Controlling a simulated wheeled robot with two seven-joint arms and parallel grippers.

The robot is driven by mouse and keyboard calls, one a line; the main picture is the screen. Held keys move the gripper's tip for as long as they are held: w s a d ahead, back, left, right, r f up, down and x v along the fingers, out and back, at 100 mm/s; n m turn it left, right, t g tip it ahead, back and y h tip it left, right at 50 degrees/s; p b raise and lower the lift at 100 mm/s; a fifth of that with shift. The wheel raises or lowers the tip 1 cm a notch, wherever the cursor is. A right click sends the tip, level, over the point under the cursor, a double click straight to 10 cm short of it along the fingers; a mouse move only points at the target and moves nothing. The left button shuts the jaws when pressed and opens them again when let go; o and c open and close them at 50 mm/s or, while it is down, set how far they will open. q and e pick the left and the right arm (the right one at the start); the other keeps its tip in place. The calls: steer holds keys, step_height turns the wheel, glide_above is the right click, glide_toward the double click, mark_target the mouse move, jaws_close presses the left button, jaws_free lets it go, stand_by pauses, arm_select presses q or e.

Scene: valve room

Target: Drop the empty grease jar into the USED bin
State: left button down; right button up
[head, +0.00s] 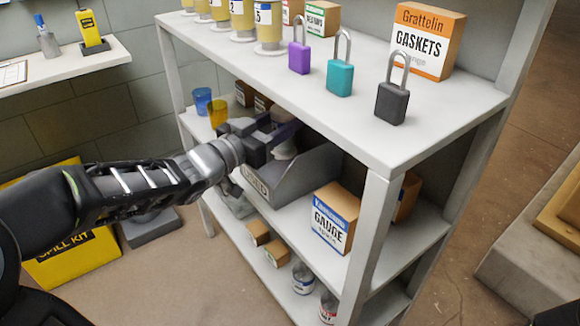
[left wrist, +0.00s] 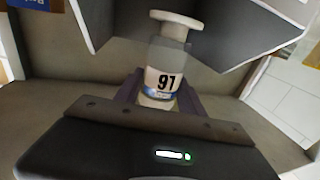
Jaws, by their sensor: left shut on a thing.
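My left gripper (head: 276,140) reaches into the shelf's middle level and is shut on a small jar. The jar (left wrist: 167,70) shows in the left wrist view between the fingers, with a pale cap, a clear upper part and a label reading 91. In the head view only a pale bit of the jar (head: 285,149) shows, by the gripper. The grey USED bin (head: 300,178) stands on the middle shelf, and the jar appears over or just inside its far part; its exact height above the bin is unclear. My right gripper is not in view.
The white top shelf (head: 330,110) overhangs the bin, with padlocks and a gaskets box (head: 428,42) on it. A gauge box (head: 335,217) stands right of the bin. Blue and yellow cups (head: 203,100) stand at the far left. A shelf post (head: 365,240) rises in front.

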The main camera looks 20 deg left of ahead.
arm_select(q)
steer(key=c, duration=0.6)
jaws_free()
steer(key=p+v, duration=0.2)
steer(key=v, duration=0.5)
steer(key=shift+r+p, duration=0.2)
steer(key=shift+p, duration=0.1)
steer(key=shift+s+a+f, duration=0.1)
steer(key=shift+s+f, duration=0.05)
steer(key=shift+s, duration=0.25)
